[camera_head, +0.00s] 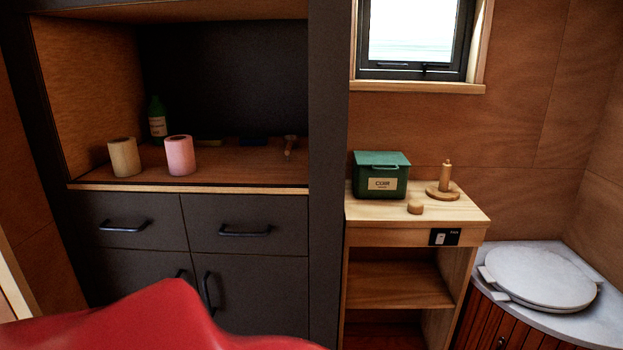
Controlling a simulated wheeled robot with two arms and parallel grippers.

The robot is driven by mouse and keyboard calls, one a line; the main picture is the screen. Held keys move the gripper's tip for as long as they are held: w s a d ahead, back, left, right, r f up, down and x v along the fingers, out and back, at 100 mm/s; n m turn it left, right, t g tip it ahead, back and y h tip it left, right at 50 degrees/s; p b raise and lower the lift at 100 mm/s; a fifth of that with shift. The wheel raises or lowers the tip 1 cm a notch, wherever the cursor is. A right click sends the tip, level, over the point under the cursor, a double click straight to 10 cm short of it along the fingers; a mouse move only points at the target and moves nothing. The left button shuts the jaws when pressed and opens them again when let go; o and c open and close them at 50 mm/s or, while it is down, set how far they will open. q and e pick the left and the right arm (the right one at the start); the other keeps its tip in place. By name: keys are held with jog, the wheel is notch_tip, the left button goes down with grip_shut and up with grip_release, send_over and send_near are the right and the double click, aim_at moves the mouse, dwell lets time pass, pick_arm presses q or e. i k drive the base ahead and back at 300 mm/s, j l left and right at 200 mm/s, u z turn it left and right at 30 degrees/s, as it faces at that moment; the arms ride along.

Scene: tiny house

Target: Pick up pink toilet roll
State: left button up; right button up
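The pink toilet roll (180,156) stands upright on the wooden counter (230,178) inside the open niche of the dark cabinet. A cream toilet roll (124,157) stands just to its left, with a small gap between them. A green bottle (157,120) stands behind the two rolls. Neither of my grippers shows in the head view, so nothing is seen near or around the pink roll.
A small wooden shelf unit (420,208) to the right bears a green lidded box (381,174) and a wooden holder with a peg (444,182). A white-lidded toilet (541,277) is at far right. A red surface (150,318) blocks the lower left.

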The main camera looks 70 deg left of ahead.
aim_at(180, 149)
jog(key=u, duration=2.95)
